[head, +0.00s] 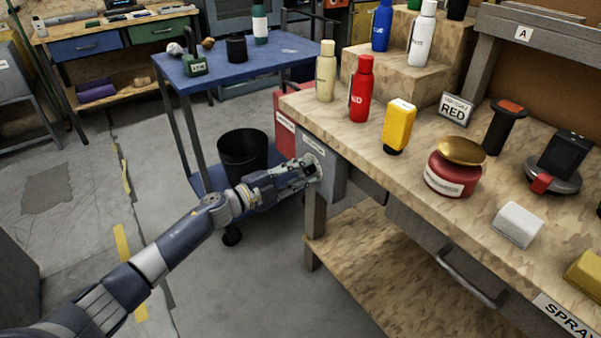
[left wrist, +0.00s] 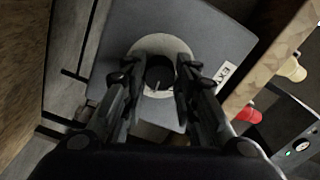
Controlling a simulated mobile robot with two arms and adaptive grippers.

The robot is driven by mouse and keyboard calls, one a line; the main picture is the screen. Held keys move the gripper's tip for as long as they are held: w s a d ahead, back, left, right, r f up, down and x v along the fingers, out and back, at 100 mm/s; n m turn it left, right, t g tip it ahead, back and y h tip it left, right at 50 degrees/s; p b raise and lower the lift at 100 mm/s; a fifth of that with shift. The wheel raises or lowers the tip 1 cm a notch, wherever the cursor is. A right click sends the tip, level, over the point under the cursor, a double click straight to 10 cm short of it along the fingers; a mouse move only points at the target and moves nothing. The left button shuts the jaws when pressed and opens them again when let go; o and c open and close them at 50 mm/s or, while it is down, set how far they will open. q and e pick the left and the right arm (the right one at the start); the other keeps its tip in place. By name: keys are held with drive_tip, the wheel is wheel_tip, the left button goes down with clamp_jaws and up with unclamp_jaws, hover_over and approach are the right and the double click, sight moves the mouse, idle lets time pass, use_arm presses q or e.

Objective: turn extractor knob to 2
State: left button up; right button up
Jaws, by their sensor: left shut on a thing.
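The extractor knob (left wrist: 159,76) is a dark round knob on a pale round dial plate (left wrist: 160,45), on the face of a grey box (left wrist: 205,25). The box (head: 334,180) is fixed at the left end of the wooden bench. A partly cut label starting "EXT" is on it. My left gripper (head: 308,170) is at the box face; in the left wrist view its fingers (left wrist: 158,82) lie on either side of the knob, shut on it. A light mark shows on the knob; the dial numbers cannot be read. My right gripper is not in view.
The wooden bench (head: 405,172) holds a red bottle (head: 360,90), a cream bottle (head: 325,72), a yellow container (head: 398,124) and a red jar (head: 452,176). A blue cart (head: 285,57) and black bin (head: 242,153) stand behind my left arm. Open floor lies left.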

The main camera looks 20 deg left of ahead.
use_arm(q)
drive_tip(key=shift+f, duration=0.1)
drive_tip(key=o, duration=0.9)
drive_tip(key=shift+o, duration=0.9)
drive_tip(key=shift+s+a, duration=0.1)
drive_tip(key=shift+s, duration=0.05)
drive_tip(key=v, duration=1.1)
drive_tip(key=shift+s+a, duration=0.25)
drive_tip(key=shift+s, duration=0.05)
